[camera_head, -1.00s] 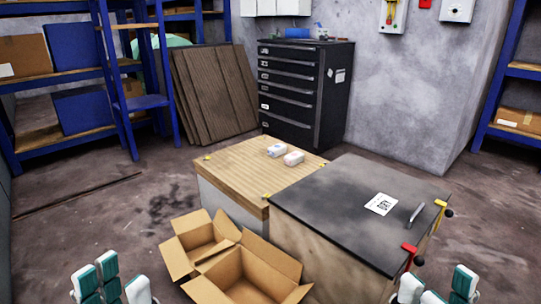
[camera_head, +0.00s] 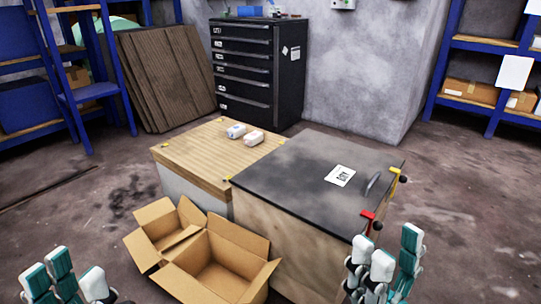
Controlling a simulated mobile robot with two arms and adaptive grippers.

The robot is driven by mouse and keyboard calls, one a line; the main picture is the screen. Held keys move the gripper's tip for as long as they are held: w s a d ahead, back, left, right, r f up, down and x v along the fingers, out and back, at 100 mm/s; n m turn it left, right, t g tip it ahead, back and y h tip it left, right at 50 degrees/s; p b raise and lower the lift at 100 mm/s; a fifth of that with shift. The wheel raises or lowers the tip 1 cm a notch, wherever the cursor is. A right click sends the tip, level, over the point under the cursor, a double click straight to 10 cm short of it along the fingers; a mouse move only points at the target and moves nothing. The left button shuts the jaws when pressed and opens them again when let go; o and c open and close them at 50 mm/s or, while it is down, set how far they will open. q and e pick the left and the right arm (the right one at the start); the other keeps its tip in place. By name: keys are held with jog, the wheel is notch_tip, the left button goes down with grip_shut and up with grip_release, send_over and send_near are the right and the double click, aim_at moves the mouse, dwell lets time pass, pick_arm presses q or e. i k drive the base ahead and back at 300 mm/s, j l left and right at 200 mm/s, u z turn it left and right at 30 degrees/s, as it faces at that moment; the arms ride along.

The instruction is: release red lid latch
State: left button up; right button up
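The red latch (camera_head: 368,215) sits at the front right edge of the dark lid (camera_head: 285,165), which lies closed on a wooden crate (camera_head: 275,232). A yellow latch (camera_head: 395,175) is further back on the same right edge, and a metal handle (camera_head: 373,184) stands on the lid between them. My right gripper (camera_head: 385,250) has its fingers spread and empty, just below the red latch in the picture; I see no contact. My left gripper (camera_head: 66,268) is open and empty at the lower left, far from the crate.
Open cardboard boxes (camera_head: 238,240) stand in front of the crate. A wooden-topped box (camera_head: 195,155) with two small white items (camera_head: 252,139) adjoins it on the left. A black drawer cabinet (camera_head: 258,75) stands behind. The floor right of the crate is clear.

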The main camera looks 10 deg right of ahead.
aim_at(377, 225)
jog(key=i+j+z, duration=0.45)
jog(key=i+j, duration=0.3)
